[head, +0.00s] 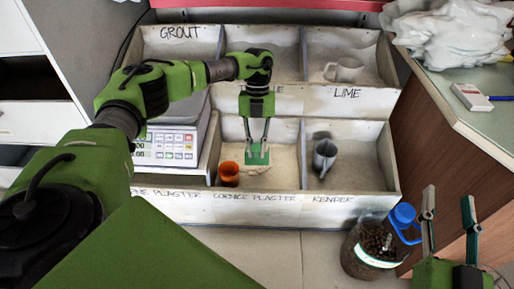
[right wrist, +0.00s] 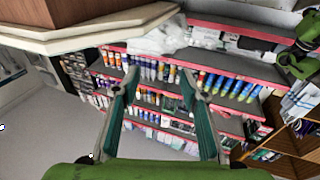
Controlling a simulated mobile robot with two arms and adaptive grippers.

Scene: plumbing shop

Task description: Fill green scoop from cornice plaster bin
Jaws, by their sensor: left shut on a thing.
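The cornice plaster bin (head: 255,198) is the lower middle compartment of the labelled bin rack and holds pale powder. My left gripper (head: 257,143) reaches down into this bin, shut on the green scoop (head: 258,156). The scoop is low at the powder, partly hidden by the fingers; I cannot tell how much powder is in it. An orange cup (head: 229,173) stands in the bin's front left corner, left of the scoop. My right gripper (head: 448,195) is open and empty at the lower right; its spread fingers also show in the right wrist view (right wrist: 165,80).
A grey jug (head: 324,157) stands in the render bin and a pale mug (head: 344,70) in the lime bin. A scale (head: 172,143) is left of the bin. A jar with a blue lid (head: 375,248) stands in front. A counter (head: 480,95) is at right.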

